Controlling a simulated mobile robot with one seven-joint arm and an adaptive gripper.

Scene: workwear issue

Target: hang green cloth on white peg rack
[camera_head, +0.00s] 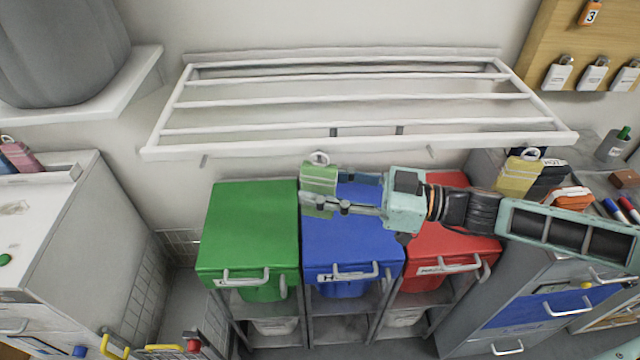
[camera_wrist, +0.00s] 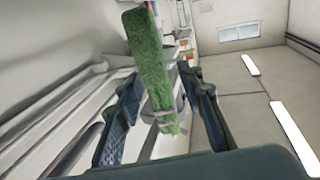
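The green cloth (camera_head: 319,180) is a small folded piece with a white ring at its top. In the head view it is up in the air in front of the wall. In the wrist view the cloth (camera_wrist: 150,60) stands between my two dark fingers (camera_wrist: 160,95). The white peg rack (camera_head: 360,141) is a slatted wall frame just above, with a few short grey pegs under it. The ring is just below the front rail. I cannot tell whether it touches a peg.
Green (camera_head: 248,230), blue (camera_head: 350,245) and red (camera_head: 450,245) lidded bins stand below. A yellow tagged item (camera_head: 518,178) lies on the right counter. A grey cabinet (camera_head: 70,225) stands left, and a white shelf (camera_head: 125,85) holds a grey container. The rack's top looks bare.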

